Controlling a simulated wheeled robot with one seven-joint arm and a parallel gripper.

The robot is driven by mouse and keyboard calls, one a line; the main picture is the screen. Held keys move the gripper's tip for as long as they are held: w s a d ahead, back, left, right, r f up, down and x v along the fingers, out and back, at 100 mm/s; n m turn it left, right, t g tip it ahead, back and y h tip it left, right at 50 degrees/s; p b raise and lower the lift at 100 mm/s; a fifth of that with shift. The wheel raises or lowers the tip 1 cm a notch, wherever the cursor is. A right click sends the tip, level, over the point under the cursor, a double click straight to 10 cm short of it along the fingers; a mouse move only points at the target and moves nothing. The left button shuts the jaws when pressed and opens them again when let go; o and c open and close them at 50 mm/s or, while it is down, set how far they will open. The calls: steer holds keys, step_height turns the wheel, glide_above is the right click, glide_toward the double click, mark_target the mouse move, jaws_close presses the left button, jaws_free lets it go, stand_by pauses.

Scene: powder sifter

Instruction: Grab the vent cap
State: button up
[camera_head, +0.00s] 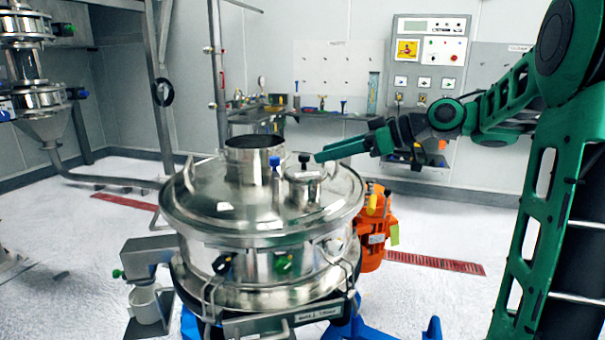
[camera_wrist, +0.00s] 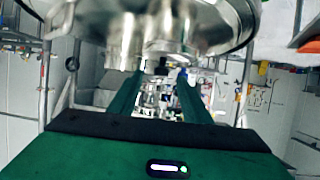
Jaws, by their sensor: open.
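The vent cap (camera_head: 304,178) appears to be the small round metal cap with a black knob on the right side of the shiny sifter lid (camera_head: 225,212). My gripper (camera_head: 320,156) is open and empty, reaching in from the right with its green fingertips close to the black knob. In the wrist view the scene is upside down. There the metal cap (camera_wrist: 162,35) hangs from the top, its black knob (camera_wrist: 162,67) lying in line with the gap between my open fingers (camera_wrist: 158,90). I cannot tell whether the fingers touch it.
A blue-topped clamp knob (camera_head: 275,164) stands just left of the cap. A wide open metal collar (camera_head: 254,158) rises behind it on the lid. An orange motor (camera_head: 372,250) sits to the right of the sifter. A workbench and control panel (camera_head: 430,55) are at the back wall.

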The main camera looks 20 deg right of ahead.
mark_target(308, 156)
steer(key=shift+r+x, duration=0.15)
steer(key=shift+x, duration=1.75)
steer(key=shift+r+x, duration=0.15)
steer(key=shift+x, duration=1.75)
steer(key=shift+s+a, duration=0.1)
steer(key=shift+a, duration=0.05)
jaws_close()
